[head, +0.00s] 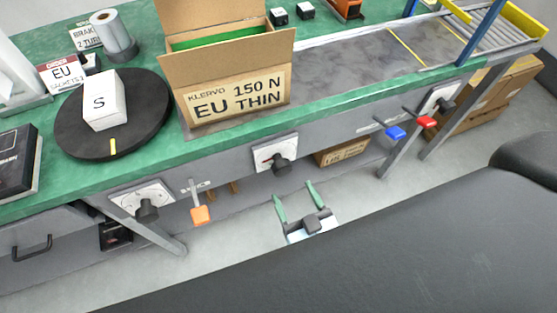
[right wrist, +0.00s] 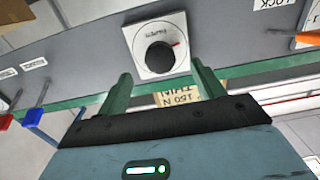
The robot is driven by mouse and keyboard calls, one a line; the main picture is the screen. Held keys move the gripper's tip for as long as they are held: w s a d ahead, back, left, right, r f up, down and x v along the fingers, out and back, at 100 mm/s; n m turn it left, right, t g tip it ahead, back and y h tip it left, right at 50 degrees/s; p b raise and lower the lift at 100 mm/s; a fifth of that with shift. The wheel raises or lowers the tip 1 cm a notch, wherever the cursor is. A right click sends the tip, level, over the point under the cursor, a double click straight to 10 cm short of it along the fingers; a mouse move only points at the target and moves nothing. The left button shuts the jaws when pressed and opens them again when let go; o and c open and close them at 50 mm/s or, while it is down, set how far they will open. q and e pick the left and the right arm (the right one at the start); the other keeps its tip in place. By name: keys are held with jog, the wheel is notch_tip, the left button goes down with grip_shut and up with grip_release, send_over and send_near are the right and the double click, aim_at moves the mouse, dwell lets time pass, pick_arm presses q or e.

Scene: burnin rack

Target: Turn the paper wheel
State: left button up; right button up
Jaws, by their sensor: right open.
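A black round knob sits on a white square plate (head: 289,139) on the grey front panel below the green bench edge. The same knob (right wrist: 156,58) shows in the right wrist view, with a red pointer mark and small lettering too unclear to read surely. I cannot tell for sure that this is the paper wheel. My right gripper (head: 294,190) is open and empty, apart from the knob, below and in front of it in the head view. In the right wrist view its fingers (right wrist: 160,72) stand either side of the knob's line, short of it. My left gripper is not in view.
Other knobs sit at the left (head: 147,208) and far right (head: 446,104). An orange lever (head: 200,214), a blue lever (head: 395,132) and a red lever (head: 427,122) stick out from the panel. An open carton (head: 235,103) and a black turntable (head: 140,140) stand on the bench.

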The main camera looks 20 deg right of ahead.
aim_at(284, 173)
jog(key=w, duration=0.8)
jog(key=shift+w+a+r, duration=0.1)
jog(key=shift+r, duration=0.05)
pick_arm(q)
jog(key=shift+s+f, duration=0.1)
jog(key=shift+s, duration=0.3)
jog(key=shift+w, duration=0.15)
pick_arm(e)
jog(key=shift+c, duration=0.5)
jog(key=c, duration=0.9)
jog(key=shift+m, duration=0.4)
